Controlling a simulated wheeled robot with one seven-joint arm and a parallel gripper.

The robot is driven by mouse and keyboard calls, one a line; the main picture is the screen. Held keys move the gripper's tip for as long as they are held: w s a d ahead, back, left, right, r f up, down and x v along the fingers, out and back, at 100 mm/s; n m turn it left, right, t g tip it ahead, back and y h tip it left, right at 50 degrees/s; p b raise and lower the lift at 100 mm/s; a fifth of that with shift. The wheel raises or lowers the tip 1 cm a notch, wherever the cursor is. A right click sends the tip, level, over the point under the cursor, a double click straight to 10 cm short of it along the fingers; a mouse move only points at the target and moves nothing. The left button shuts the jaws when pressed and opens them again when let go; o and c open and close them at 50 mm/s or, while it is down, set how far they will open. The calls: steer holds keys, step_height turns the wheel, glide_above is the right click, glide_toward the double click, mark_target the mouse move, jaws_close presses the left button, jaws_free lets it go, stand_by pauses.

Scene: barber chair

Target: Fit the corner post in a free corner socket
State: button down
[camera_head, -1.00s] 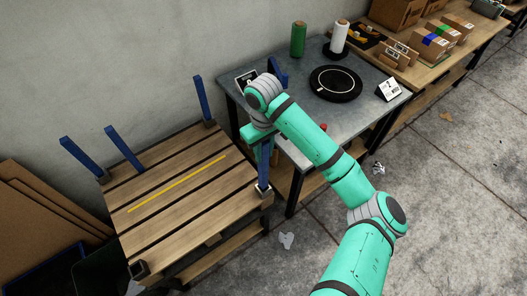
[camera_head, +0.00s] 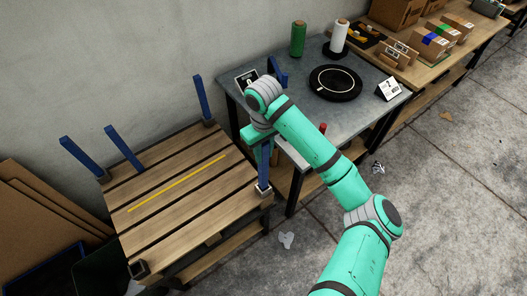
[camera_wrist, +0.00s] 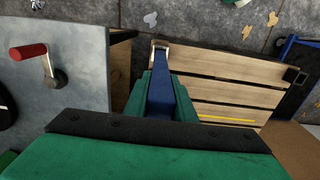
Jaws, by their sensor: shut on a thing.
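My gripper (camera_wrist: 162,84) is shut on a blue corner post (camera_wrist: 161,66), with one green finger on each side of it. In the head view the held post (camera_head: 264,168) stands nearly upright at the right corner of the slatted wooden pallet (camera_head: 178,178). Its lower end meets the grey corner socket (camera_head: 263,189); how deep it sits cannot be told. An empty socket (camera_head: 138,268) is at the near-left corner and also shows in the wrist view (camera_wrist: 296,76).
A grey metal table (camera_head: 300,85) adjoins the pallet, with a black turntable (camera_head: 336,82), green roll (camera_head: 298,40) and white roll (camera_head: 339,37). A red-handled crank (camera_wrist: 30,51) is close to my gripper. Cardboard (camera_head: 40,210) leans at left. A wall is behind.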

mark_target(264, 162)
steer(key=shift+f, duration=2.7)
steer(key=c, duration=1.4)
jaws_free()
step_height(264, 162, up, 11)
steer(key=shift+f, duration=0.1)
